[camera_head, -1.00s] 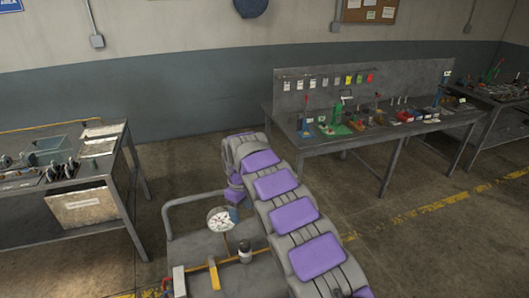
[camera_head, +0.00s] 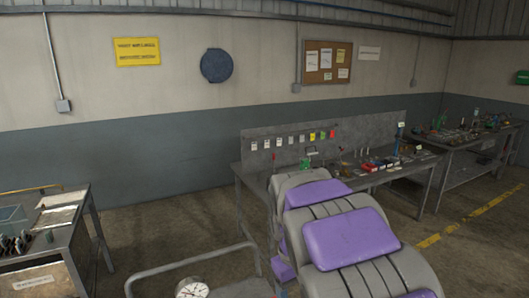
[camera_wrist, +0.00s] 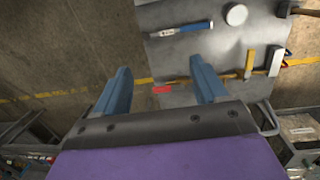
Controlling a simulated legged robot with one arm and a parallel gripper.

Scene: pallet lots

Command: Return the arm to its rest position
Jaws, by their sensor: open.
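My arm (camera_head: 345,238), grey with purple panels, is folded high and close in the head view's lower right. My gripper (camera_wrist: 160,82) shows in the wrist view with its two blue fingers spread apart and nothing between them.
A workbench (camera_head: 372,183) with small tools stands behind my arm, and another bench (camera_head: 470,140) stands at far right. A table (camera_head: 70,240) is at left.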

